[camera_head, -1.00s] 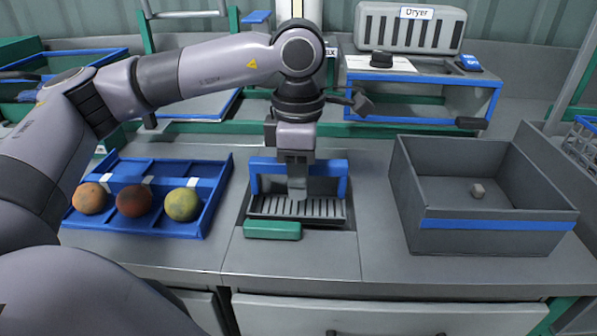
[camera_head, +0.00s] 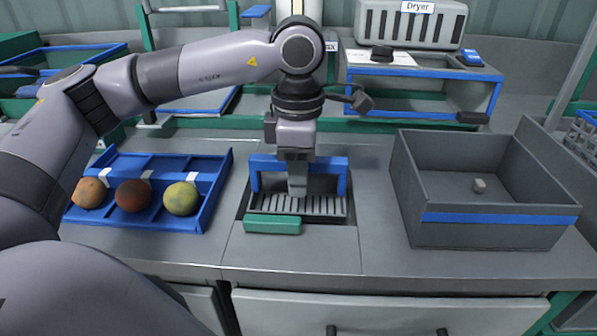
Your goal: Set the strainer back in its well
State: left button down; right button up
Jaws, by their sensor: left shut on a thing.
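The strainer (camera_head: 322,206) is a grey slotted piece with a blue arched handle (camera_head: 341,176) at its back. It sits at the dark well (camera_head: 351,217) in the counter; I cannot tell whether it is fully seated. My left gripper (camera_head: 297,191) points down at the middle of the strainer, in front of the blue handle, and is shut on the strainer. Its fingers hide part of the handle and slots. A green block (camera_head: 272,225) lies along the well's front left edge. My right gripper is not in view.
A blue tray (camera_head: 215,190) with three round fruits stands left of the well. The dryer (camera_head: 410,27) is at the back. Bare counter lies between well and bin.

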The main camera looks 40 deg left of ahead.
pick_arm(q)
jog(key=shift+f+b, duration=0.4)
jog(key=shift+f, duration=0.1)
jog(key=c, duration=0.8)
grip_release()
jog(key=shift+c, duration=0.2)
jog(key=c, duration=0.3)
jog(key=shift+r+p, duration=3.1)
jog(key=shift+r, duration=1.15)
jog(key=shift+r+p, duration=0.3)
jog(key=shift+r, duration=0.15)
